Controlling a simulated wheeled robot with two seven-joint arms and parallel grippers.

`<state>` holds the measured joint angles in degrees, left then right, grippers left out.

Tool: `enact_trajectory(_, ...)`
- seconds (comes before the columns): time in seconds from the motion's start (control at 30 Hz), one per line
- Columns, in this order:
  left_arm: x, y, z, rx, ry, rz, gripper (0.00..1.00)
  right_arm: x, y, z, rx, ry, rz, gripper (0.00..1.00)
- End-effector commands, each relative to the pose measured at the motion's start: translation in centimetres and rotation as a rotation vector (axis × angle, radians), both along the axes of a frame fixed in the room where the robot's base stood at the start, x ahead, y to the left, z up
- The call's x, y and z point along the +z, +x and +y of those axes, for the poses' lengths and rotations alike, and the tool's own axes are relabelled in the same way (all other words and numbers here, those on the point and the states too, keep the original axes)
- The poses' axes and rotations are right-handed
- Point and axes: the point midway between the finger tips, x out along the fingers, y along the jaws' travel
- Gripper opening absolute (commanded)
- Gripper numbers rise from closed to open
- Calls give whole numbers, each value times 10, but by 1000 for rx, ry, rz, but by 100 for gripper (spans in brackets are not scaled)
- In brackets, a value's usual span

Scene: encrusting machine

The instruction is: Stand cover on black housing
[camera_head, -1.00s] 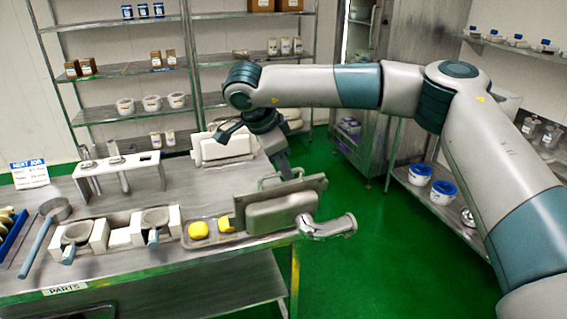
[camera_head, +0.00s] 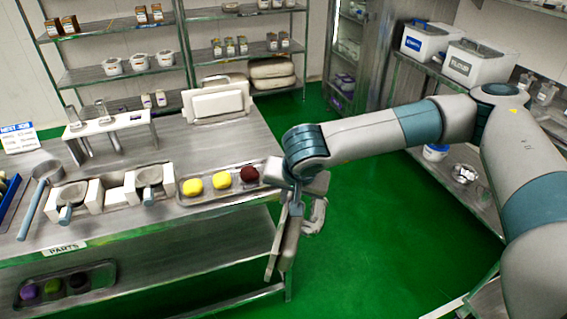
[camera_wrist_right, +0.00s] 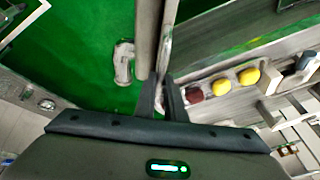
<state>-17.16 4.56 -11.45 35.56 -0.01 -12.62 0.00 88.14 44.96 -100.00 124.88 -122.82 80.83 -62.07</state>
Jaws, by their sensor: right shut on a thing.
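The cover is a flat grey metal plate (camera_head: 283,240) with a shallow box-like bulge, seen nearly edge-on and hanging upright in the head view. My right gripper (camera_head: 297,192) is shut on it from above and holds it off the bench's right end, over the green floor. In the right wrist view the cover (camera_wrist_right: 149,40) runs away from the gripper (camera_wrist_right: 162,88), narrow side toward me. The handle is mostly hidden by the fingers. I cannot make out a black housing in either view. My left gripper is not in view.
A steel bench (camera_head: 235,143) fills the left, with a tray of yellow and dark red balls (camera_head: 221,179), white holders and scoops. A pale curved metal piece (camera_head: 316,214) shows beside the cover. Shelves with white bins (camera_head: 430,38) stand right. Green floor is open between.

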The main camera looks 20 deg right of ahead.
Motion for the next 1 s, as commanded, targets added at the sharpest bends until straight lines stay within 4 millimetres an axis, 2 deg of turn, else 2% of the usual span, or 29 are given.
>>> enact_trajectory(0.2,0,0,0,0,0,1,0,-45,-31,1,286,4,-2,0)
enact_trajectory(0.47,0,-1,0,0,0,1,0,-76,-51,3,500,3,-5,0)
enact_trajectory(0.77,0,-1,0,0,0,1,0,-96,-64,4,631,1,-7,0)
enact_trajectory(1.0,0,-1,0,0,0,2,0,-94,-62,13,643,3,-15,0)
